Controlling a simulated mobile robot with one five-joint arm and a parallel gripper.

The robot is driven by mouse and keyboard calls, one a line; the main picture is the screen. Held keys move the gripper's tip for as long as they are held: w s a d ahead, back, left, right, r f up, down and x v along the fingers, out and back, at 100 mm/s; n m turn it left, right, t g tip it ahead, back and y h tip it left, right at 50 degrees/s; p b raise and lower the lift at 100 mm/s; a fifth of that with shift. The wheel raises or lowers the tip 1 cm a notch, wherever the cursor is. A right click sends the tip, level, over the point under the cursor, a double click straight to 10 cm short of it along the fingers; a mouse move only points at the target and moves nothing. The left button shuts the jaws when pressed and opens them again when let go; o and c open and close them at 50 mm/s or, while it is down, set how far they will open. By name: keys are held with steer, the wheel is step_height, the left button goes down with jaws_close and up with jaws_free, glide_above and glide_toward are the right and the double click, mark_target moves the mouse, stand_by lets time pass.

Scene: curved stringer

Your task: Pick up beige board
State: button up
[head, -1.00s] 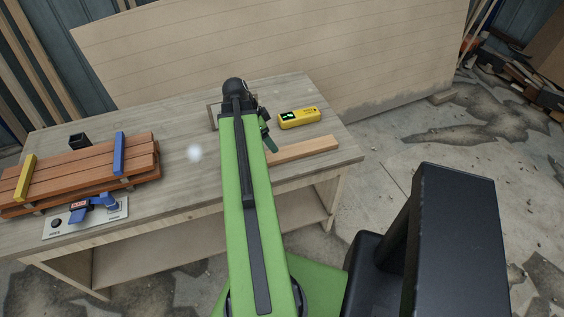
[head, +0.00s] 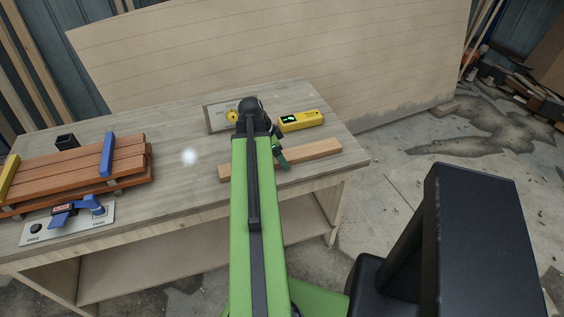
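The beige board (head: 314,153) lies flat near the right front edge of the wooden workbench. My green arm crosses in front of it and hides its middle; a short left end shows to the left of the arm. My gripper (head: 281,157) is small in the head view, a dark green and black part over or just beside the board, to the right of the arm. I cannot tell whether it touches the board. Its fingers are too small and partly hidden to judge.
A yellow device (head: 301,121) lies behind the board. Reddish-brown planks (head: 120,160), a blue clamp tool (head: 75,210) and a black cup (head: 66,142) occupy the bench's left. The bench middle is clear.

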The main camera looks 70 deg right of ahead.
jaws_close()
stand_by(0.4)
steer(key=shift+r, duration=0.1)
step_height(320, 180, up, 10)
steer(key=p, duration=1)
